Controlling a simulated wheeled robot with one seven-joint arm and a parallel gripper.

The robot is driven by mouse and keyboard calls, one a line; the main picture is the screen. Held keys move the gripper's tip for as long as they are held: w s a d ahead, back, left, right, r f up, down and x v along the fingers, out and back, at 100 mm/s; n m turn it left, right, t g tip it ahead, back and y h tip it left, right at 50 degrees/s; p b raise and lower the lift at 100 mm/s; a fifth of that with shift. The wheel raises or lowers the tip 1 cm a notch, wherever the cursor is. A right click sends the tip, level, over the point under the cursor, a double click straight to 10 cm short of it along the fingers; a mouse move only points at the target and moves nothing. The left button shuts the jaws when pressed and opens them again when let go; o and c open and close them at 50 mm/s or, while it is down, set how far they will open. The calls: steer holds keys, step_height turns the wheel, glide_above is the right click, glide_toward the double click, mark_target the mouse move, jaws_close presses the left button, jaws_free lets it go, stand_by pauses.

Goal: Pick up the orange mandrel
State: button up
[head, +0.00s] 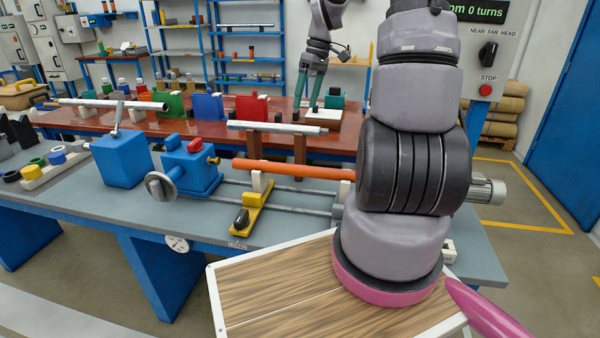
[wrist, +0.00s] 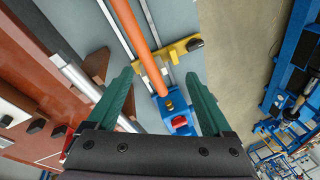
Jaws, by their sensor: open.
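The orange mandrel (head: 295,170) is a long bar lying level along the winder on the grey bench. Its left end is beside the blue tailstock (head: 190,168); its right end is hidden behind my arm. A white rest on a yellow bracket (head: 251,212) stands under it near the left end. My gripper (head: 307,104), with green fingers, is open and empty, pointing down above and apart from the mandrel.
A silver bar (head: 273,128) on brown stands lies behind the mandrel, and shows left of it in the wrist view (wrist: 82,76). A red table (head: 90,122) with coloured blocks stands behind. Steel rails run under the mandrel. A control box with a STOP button (head: 486,90) is at right.

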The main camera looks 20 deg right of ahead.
mark_target(301, 166)
steer(key=w+d+f+n+g+y, duration=0.1)
steer(key=w+d+f+n+y, duration=0.15)
steer(key=f, duration=0.55)
steer(key=w+d+f+n+y, duration=0.1)
steer(key=w+d+f+n, duration=0.1)
steer(key=d+f, duration=0.35)
steer(key=x, duration=0.9)
steer(key=a+x, duration=0.1)
steer(key=x, duration=0.3)
steer(key=shift+a, duration=0.1)
steer(key=shift+w, duration=0.1)
jaws_close()
steer(key=shift+r, duration=0.1)
